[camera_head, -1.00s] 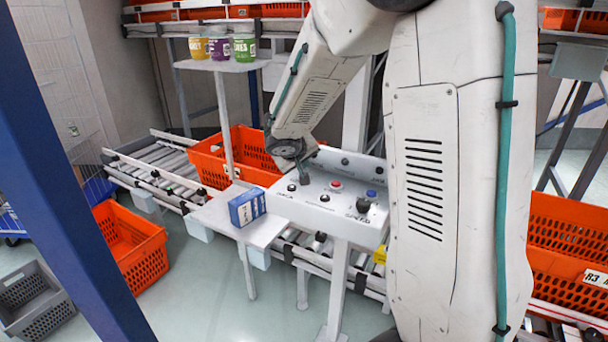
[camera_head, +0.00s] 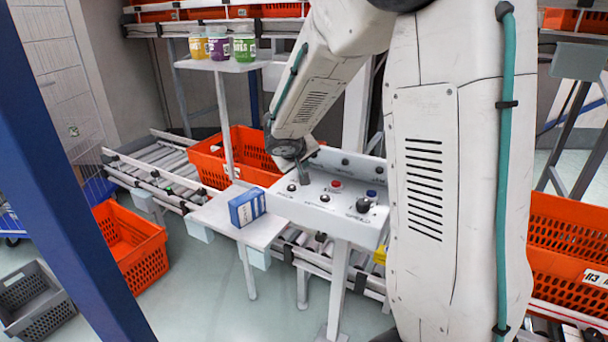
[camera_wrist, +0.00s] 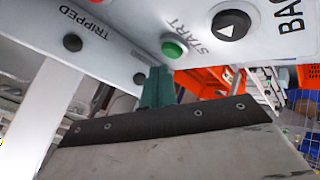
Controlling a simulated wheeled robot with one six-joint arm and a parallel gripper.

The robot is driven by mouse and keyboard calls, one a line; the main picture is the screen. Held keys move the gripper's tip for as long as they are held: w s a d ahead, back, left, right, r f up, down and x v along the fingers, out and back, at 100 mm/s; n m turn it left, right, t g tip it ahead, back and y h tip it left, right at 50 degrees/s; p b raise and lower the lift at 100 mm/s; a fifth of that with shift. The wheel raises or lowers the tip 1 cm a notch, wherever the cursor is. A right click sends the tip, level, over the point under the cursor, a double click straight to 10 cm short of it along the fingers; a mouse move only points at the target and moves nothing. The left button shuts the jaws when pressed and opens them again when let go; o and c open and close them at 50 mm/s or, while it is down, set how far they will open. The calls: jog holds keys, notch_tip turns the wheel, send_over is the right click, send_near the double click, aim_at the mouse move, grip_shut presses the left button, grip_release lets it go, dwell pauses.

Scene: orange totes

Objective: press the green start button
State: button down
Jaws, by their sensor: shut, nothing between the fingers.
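The green start button (camera_wrist: 174,48) is a small round cap beside the printed word START on the pale control panel (camera_wrist: 122,38) in the wrist view. My gripper (camera_wrist: 158,72) is shut and empty. Its teal fingertips sit just below the button in that picture, with a small gap showing; I cannot tell the depth between them. In the head view my gripper (camera_head: 305,178) points down at the left part of the panel (camera_head: 322,204). The green button cannot be made out there and seems hidden by the gripper.
On the panel are a red button (camera_head: 336,184), a blue button (camera_head: 371,193), a black knob (camera_head: 363,205) and small black buttons. A blue box (camera_head: 247,207) stands on the shelf left of the panel. An orange tote (camera_head: 237,157) is behind.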

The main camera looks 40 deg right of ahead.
jog(key=shift+f, duration=0.1)
jog(key=shift+f, duration=0.35)
